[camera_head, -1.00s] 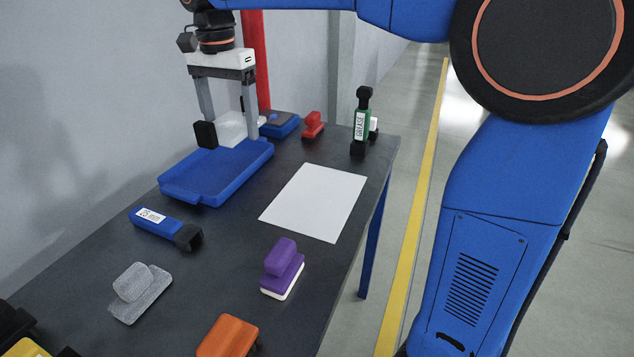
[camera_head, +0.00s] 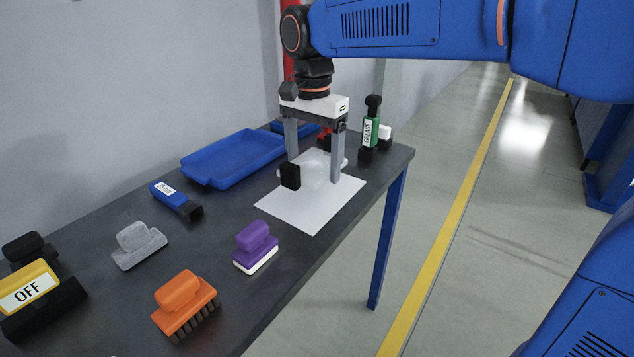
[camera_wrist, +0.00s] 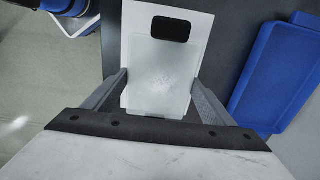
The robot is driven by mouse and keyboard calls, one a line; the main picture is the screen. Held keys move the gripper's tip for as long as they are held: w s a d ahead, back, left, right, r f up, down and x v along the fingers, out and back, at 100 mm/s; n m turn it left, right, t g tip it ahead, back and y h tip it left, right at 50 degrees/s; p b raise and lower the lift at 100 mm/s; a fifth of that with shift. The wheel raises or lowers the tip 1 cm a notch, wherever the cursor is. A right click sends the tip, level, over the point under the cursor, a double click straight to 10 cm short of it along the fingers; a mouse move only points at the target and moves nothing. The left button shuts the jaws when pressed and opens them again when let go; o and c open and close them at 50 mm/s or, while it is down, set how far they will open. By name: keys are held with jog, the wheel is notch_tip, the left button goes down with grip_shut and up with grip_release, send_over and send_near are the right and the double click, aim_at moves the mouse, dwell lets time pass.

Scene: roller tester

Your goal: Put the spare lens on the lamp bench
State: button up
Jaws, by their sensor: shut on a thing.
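The spare lens appears to be the pale, see-through block (camera_head: 314,172) between my gripper's fingers. My gripper (camera_head: 313,177) points down, shut on it, over the white sheet on the dark bench top (camera_head: 215,240). In the wrist view the lens (camera_wrist: 160,78) is a frosted square pinched at its left and right sides by the fingers of my gripper (camera_wrist: 160,92). A black block shows at its far edge. Whether the lens touches the sheet or hangs just above it, I cannot tell. No label on the bench names it as the lamp bench.
A white sheet (camera_head: 290,213) lies under the gripper. A blue tray (camera_head: 228,160) is to its left, a grease bottle (camera_head: 371,130) to its right. Nearer are a purple brush (camera_head: 255,247), orange brush (camera_head: 184,302), grey block (camera_head: 138,246), blue tool (camera_head: 176,200) and OFF block (camera_head: 35,293).

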aim_at(313, 164)
jog(key=shift+f, duration=2.45)
jog(key=shift+f, duration=0.1)
jog(key=o, duration=1.2)
jog(key=shift+c, duration=0.2)
notch_tip(313, 164, up, 12)
jog(key=shift+r, duration=0.1)
jog(key=s+d+f+n+t, duration=0.1)
jog(key=s+d+f+n, duration=0.1)
jog(key=s+d+f, duration=0.4)
jog(key=s+d+f+n+t, duration=0.1)
jog(key=s+d+f, duration=0.15)
jog(key=d, duration=0.65)
jog(key=s+d+f+n+t, duration=0.1)
jog(key=s+d+f+n, duration=0.15)
jog(key=s+d, duration=0.35)
jog(key=s+d+f+n+t, duration=0.1)
jog(key=s+d+f+n, duration=0.1)
jog(key=s+d+f, duration=0.4)
notch_tip(313, 164, down, 3)
jog(key=shift+r+t, duration=0.2)
jog(key=shift+t, duration=0.2)
